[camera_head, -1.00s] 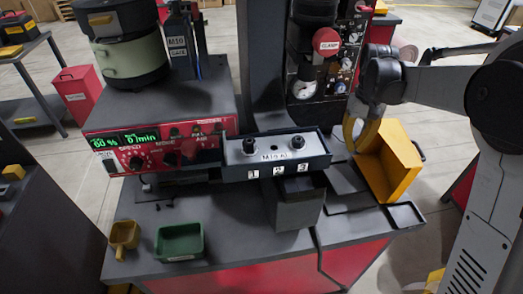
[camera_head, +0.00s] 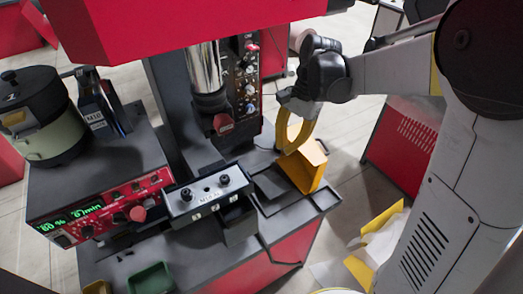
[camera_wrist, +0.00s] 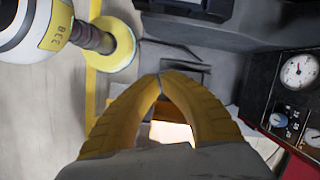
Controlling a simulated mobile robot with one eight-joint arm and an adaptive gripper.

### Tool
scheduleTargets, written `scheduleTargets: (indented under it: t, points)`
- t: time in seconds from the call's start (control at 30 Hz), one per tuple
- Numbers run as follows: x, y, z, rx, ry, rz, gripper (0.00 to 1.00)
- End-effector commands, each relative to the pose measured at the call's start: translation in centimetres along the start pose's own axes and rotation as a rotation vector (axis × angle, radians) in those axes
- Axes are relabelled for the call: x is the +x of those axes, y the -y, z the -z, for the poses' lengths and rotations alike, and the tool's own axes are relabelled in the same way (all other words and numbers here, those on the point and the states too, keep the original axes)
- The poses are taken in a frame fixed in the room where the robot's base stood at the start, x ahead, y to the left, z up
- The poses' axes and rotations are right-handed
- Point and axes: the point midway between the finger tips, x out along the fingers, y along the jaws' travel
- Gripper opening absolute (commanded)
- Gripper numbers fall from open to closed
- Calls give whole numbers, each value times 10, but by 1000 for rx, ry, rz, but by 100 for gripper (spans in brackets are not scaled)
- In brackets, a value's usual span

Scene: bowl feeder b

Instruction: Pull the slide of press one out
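A dark grey box (camera_head: 240,222) sits under the block's right end. I cannot tell which part is the slide. My gripper (camera_head: 285,146) is right of the block, above the bench and beside a yellow open bin (camera_head: 313,160). In the wrist view its yellow fingertips (camera_wrist: 160,73) meet with nothing visible between them, over a grey surface with dark raised edges.
A red control box (camera_head: 105,208) and a bowl feeder (camera_head: 40,120) stand left. A red overhead part (camera_head: 190,18) covers the top. A gauge panel (camera_wrist: 293,105) is close at right in the wrist view. A green tray (camera_head: 152,278) sits at the front.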

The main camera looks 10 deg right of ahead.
Motion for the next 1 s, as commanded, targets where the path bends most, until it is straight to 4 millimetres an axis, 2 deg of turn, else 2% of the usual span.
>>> scheduleTargets:
  t: [0.03,0.1,0.2,0.33,0.47,0.87,1.0]
  points:
    - [-25,-7,-15,83,19,15,0]
    - [-36,-13,-26,184,43,29,0]
    - [-44,-19,-36,280,66,42,0]
    - [-42,-22,-41,327,78,46,0]
    - [-25,-21,-41,329,78,46,0]
    - [58,-16,-46,325,77,46,0]
    - [63,-9,-67,323,78,45,0]
